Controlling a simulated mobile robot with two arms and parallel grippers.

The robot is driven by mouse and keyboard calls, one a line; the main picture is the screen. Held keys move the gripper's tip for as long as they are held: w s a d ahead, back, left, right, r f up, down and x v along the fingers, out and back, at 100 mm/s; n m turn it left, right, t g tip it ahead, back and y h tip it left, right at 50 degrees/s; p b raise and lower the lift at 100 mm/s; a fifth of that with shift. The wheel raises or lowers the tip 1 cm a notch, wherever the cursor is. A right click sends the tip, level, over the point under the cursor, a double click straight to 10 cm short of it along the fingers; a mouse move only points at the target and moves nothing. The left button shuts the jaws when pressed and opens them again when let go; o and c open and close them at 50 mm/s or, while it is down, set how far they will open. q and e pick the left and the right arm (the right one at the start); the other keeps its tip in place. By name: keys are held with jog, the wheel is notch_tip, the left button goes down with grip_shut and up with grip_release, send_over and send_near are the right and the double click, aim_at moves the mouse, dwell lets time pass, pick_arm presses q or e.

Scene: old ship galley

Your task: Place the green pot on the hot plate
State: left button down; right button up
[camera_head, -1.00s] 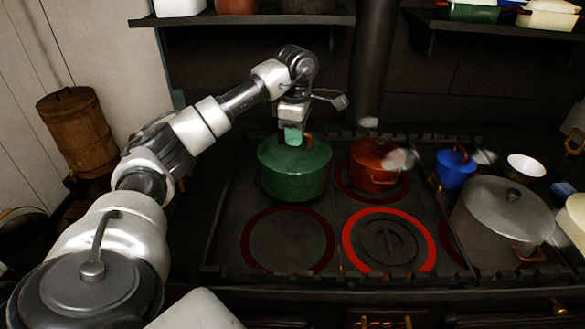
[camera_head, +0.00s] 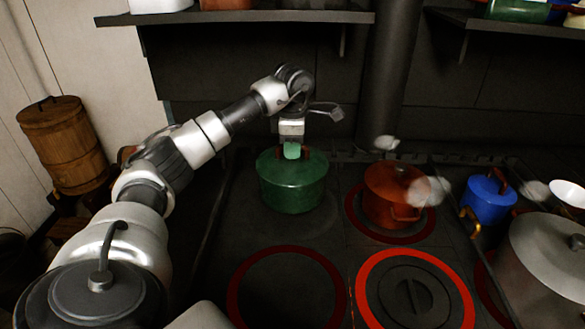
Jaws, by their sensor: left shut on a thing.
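The green pot (camera_head: 292,188) is upright over the back left of the dark stove, with its lid on. My left gripper (camera_head: 291,151) comes down from above and is shut on the handle at its top. I cannot tell whether the pot's base touches the stove. A hot plate with a bright red ring (camera_head: 412,255) lies at the front, right of the pot, and nothing stands on it. A darker red-ringed plate (camera_head: 236,290) lies in front of the pot, also bare. My right gripper is not in view.
An orange-red pot (camera_head: 392,197) stands on a red-ringed plate right of the green pot. A blue pot (camera_head: 489,201), a large grey pot (camera_head: 545,262) and a white bowl (camera_head: 567,193) are farther right. A stovepipe (camera_head: 390,80) rises behind; shelves (camera_head: 250,17) hang above.

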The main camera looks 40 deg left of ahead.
aim_at(293, 165)
pick_arm(q)
jog(key=shift+f, duration=0.65)
jog(key=shift+w+f+p, duration=0.1)
jog(key=shift+f+p, duration=0.2)
jog(key=shift+f, duration=1.6)
jog(key=c, duration=1.1)
grip_release()
jog(key=shift+f, duration=0.1)
notch_tip(293, 165, up, 12)
jog(key=shift+r+b, duration=0.1)
jog(key=shift+b, duration=0.4)
jog(key=shift+r, duration=0.1)
